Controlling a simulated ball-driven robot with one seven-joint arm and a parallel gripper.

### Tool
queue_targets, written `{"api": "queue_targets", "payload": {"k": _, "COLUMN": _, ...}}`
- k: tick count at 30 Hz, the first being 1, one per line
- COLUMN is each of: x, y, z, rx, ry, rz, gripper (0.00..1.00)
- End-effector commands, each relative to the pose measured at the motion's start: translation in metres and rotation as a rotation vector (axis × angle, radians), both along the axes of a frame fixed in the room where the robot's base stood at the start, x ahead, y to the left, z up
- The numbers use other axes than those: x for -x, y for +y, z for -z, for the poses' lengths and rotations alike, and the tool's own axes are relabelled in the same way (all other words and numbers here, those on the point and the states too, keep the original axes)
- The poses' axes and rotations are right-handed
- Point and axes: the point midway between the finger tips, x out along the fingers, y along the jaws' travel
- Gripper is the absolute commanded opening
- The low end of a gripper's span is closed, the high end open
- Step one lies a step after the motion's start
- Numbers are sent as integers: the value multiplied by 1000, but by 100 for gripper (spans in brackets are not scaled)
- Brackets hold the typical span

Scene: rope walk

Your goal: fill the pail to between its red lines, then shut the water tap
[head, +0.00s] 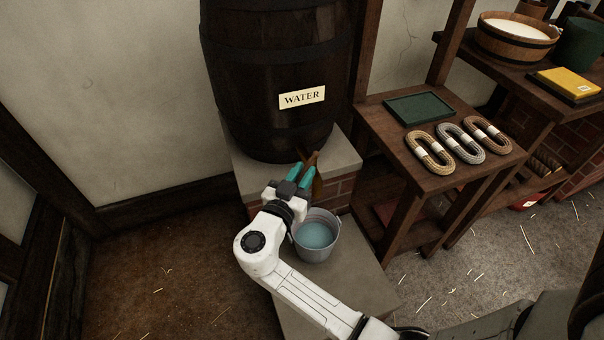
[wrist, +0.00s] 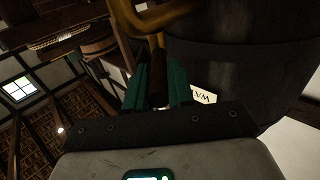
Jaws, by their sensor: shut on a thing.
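The dark barrel (head: 275,60) with a WATER label (head: 302,97) stands on a brick-and-stone base. Its brass-brown tap (head: 317,187) juts from the lower front. My gripper (head: 302,172) has teal fingers shut on the tap's handle; in the wrist view the fingers (wrist: 157,85) close around a brownish part below the curved tap (wrist: 180,14). The grey metal pail (head: 333,228) stands upright on the lower stone step, beneath the tap. Pale blue water (head: 314,235) shows inside it. The red lines are too small to make out, and I cannot tell whether water is running.
To the right, a wooden table (head: 385,125) holds a green tray (head: 420,108) and 3 rope coils (head: 460,143). Further right, a shelf bears a wooden tub (head: 517,38), a yellow box (head: 568,82) and a green bucket (head: 580,42). The floor left of the step (head: 365,290) is clear.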

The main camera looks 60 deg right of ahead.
Motion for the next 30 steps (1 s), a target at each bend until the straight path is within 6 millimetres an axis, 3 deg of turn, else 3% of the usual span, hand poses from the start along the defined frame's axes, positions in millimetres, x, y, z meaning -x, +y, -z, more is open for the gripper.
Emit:
{"api": "queue_targets", "payload": {"k": 11, "x": 6, "y": -1, "z": 3, "rx": 0, "ry": -1, "rz": -73, "gripper": 0}}
{"api": "queue_targets", "payload": {"k": 30, "x": 27, "y": -11, "z": 2, "rx": 2, "ry": -1, "rz": -461, "gripper": 0}}
